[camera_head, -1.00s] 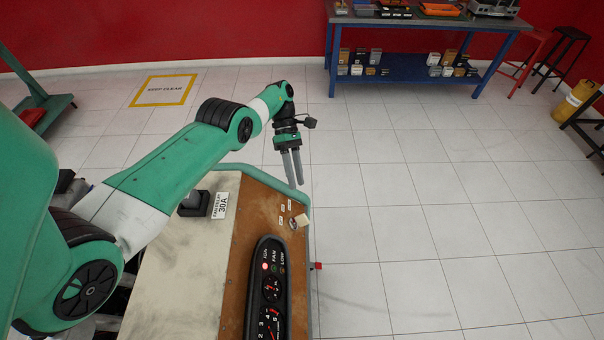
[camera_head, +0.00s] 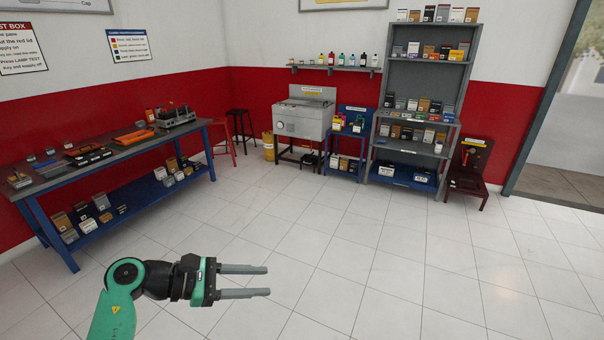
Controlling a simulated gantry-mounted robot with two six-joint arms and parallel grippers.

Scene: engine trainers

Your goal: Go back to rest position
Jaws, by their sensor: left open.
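My left gripper (camera_head: 245,281) is at the lower left of the head view, at the end of my green left arm. Its two grey fingers point to the right and stand apart, with nothing between them. It hangs over the bare tiled floor and touches nothing. My right gripper is out of the picture.
A blue workbench (camera_head: 128,150) with tools stands along the left wall. A sink unit (camera_head: 303,115), a grey shelf rack (camera_head: 433,80) and a dark red stand (camera_head: 468,180) line the back wall. An open doorway is at right. The middle floor (camera_head: 400,270) is clear.

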